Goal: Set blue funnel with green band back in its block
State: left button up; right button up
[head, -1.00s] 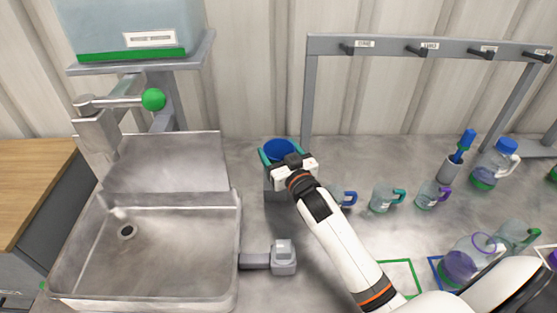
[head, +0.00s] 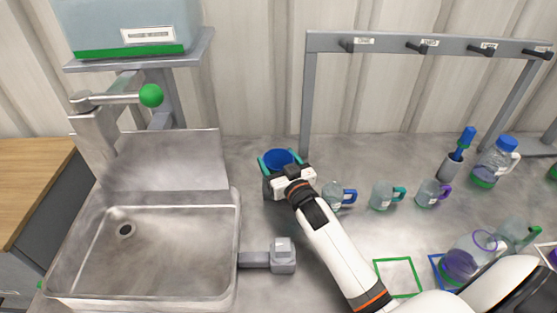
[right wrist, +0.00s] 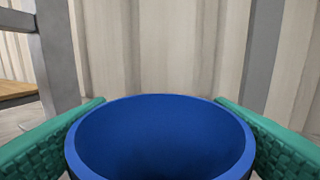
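The blue funnel (head: 278,159) is upright, mouth up, at the grey block (head: 268,187) right of the sink. Its open blue mouth fills the lower middle of the right wrist view (right wrist: 160,135). My right gripper (head: 280,161) has one teal finger on each side of the funnel and appears shut on it below the rim. The green band is hidden. The funnel is low over or in the block; I cannot tell whether it is fully seated. My left gripper is not in view.
A steel sink (head: 150,255) is at left, with a grey fixture (head: 282,256) beside it. Small mugs (head: 386,196) stand close right of my right gripper. A peg rack (head: 430,45) stands behind. Bottles and coloured outlines occupy the right side.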

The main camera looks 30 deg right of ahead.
jog(key=o, duration=0.4)
jog(key=shift+c, duration=0.2)
jog(key=shift+r, duration=0.15)
jog(key=shift+r+p, duration=0.3)
jog(key=shift+r, duration=0.1)
jog(key=s+b, duration=0.1)
jog(key=s, duration=1.1)
jog(key=shift+a+b, duration=0.35)
jog(key=shift+b, duration=0.05)
jog(key=shift+r, duration=0.15)
